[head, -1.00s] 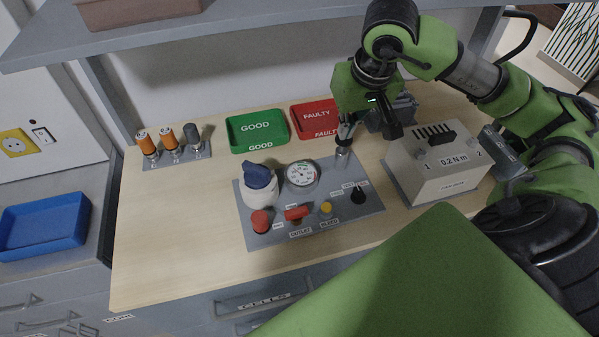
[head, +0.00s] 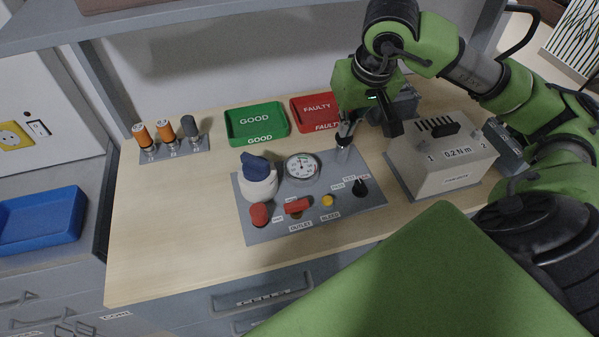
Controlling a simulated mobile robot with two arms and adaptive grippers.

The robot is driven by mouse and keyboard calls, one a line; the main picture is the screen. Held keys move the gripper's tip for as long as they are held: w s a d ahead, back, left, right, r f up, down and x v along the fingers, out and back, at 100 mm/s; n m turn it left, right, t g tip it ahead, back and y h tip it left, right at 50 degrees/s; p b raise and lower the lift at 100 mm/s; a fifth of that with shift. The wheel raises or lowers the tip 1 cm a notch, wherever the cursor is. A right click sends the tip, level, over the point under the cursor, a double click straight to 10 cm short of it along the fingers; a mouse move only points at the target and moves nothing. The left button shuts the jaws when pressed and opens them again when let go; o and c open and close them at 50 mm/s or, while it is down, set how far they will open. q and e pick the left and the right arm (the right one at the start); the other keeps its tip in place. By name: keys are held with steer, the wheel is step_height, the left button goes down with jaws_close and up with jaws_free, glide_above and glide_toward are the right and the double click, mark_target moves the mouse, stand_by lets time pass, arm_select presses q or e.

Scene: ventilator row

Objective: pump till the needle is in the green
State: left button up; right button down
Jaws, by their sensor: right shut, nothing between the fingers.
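A round white dial gauge (head: 302,169) stands on a grey panel (head: 282,226) on the wooden bench. Its face is small; I cannot read the needle against the green band. Left of it is a white cylinder (head: 260,187) with a dark blue top (head: 257,166). Along the front are a red round knob (head: 259,214), a red outlet handle (head: 298,206), a yellow bleed button (head: 328,200) and a black selector knob (head: 360,187). My right gripper (head: 346,132) is shut and empty, just above a short metal post (head: 343,154); contact is unclear. My left gripper is out of view.
A green GOOD tray (head: 257,123) and a red FAULTY tray (head: 316,112) stand behind the panel. A grey 0.2 N m box (head: 442,165) stands right. Several cells (head: 166,133) stand in a rack (head: 172,151) at left. Bare bench lies left of the panel.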

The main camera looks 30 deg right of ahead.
steer(key=shift+r+p, duration=1.1)
steer(key=shift+f+b, duration=0.35)
steer(key=shift+b, duration=0.1)
steer(key=shift+r+p, duration=0.3)
steer(key=shift+r, duration=0.1)
step_height(320, 180, up, 4)
steer(key=p, duration=0.3)
steer(key=shift+r, duration=0.1)
stand_by(0.9)
